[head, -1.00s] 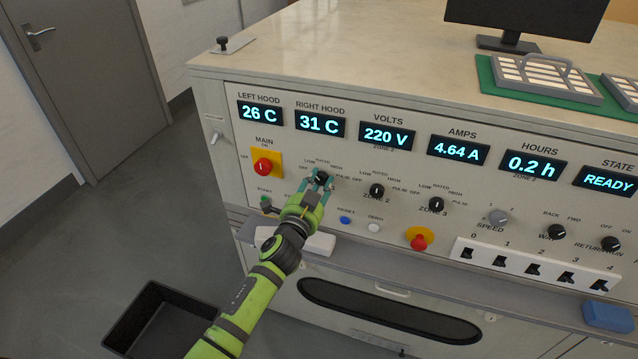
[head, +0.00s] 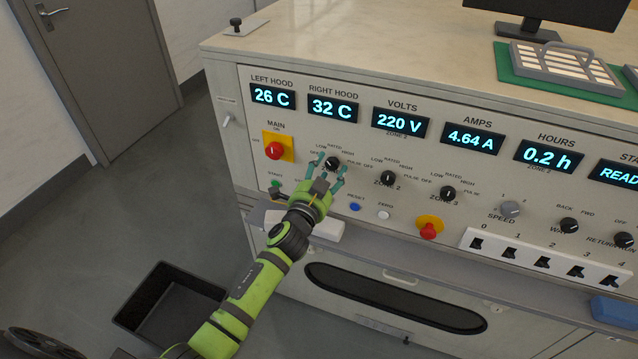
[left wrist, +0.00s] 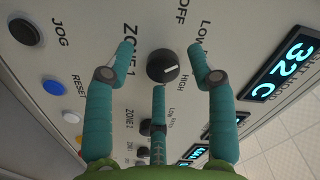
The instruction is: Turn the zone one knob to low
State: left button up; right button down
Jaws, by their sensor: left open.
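The zone one knob (head: 333,163) is a small black dial with a white pointer line on the cream panel. It also shows in the left wrist view (left wrist: 162,66), where the line points right, roughly between the LOW and HIGH marks. The RATED mark is hidden there by a finger. My left gripper (head: 330,171) is open in front of the knob, with teal fingers spread on either side. In the left wrist view the open left gripper (left wrist: 162,52) shows a clear gap between its fingers and the knob. My right gripper is not in view.
The zone 2 knob (head: 388,178) and zone 3 knob (head: 448,194) sit to the right. The red main switch (head: 274,151) is to the left. Below are the blue reset button (head: 355,207) and a red emergency button (head: 428,230). A shelf edge runs under the panel.

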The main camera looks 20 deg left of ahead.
pick_arm(q)
jog(key=s, duration=1.1)
jog(key=shift+s+a, duration=0.25)
jog(key=shift+a, duration=0.1)
jog(key=shift+f, duration=0.15)
jog(key=s+a+f+n+g, duration=0.15)
jog(key=s+f+g, duration=0.35)
jog(key=f, duration=1.1)
jog(key=s+d+f+n+g, duration=0.1)
jog(key=s+f+n+g, duration=0.25)
jog(key=s+f, duration=0.9)
jog(key=s+a+f+n+g, duration=0.1)
jog(key=s+f+g, duration=0.3)
jog(key=s+f, duration=0.6)
jog(key=s+a+f+n+g, duration=0.1)
jog(key=s+f+g, duration=0.3)
jog(key=s+f, duration=0.7)
jog(key=s+n, duration=0.1)
jog(key=s, duration=0.5)
jog(key=shift+f+n+y, duration=0.2)
jog(key=shift+n+y, duration=0.1)
jog(key=shift+g, duration=0.25)
